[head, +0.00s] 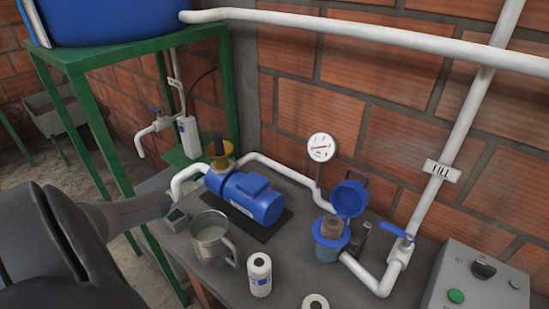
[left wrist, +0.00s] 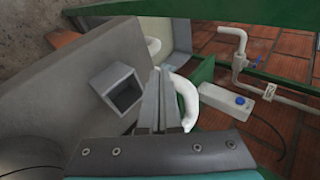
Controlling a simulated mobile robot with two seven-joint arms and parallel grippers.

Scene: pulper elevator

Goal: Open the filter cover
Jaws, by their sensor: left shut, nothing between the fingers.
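The filter (head: 328,252) stands on the grey counter, right of the middle in the head view. Its blue cover (head: 350,198) is tilted up above the blue collar (head: 331,236), and a brownish cartridge top (head: 332,225) shows in the opening. My left gripper (head: 166,205) comes in from the left, at the counter's left end, well away from the filter. In the left wrist view my left gripper (left wrist: 158,75) has its fingers together with nothing between them. The filter is not in that view. My right gripper is in neither view.
A blue pump (head: 250,197), metal jug (head: 212,238) and white cartridge (head: 259,274) stand between my left gripper and the filter. A small grey open box (head: 176,219) is near the gripper. A gauge (head: 321,147), white pipes and a control box (head: 478,283) surround the filter.

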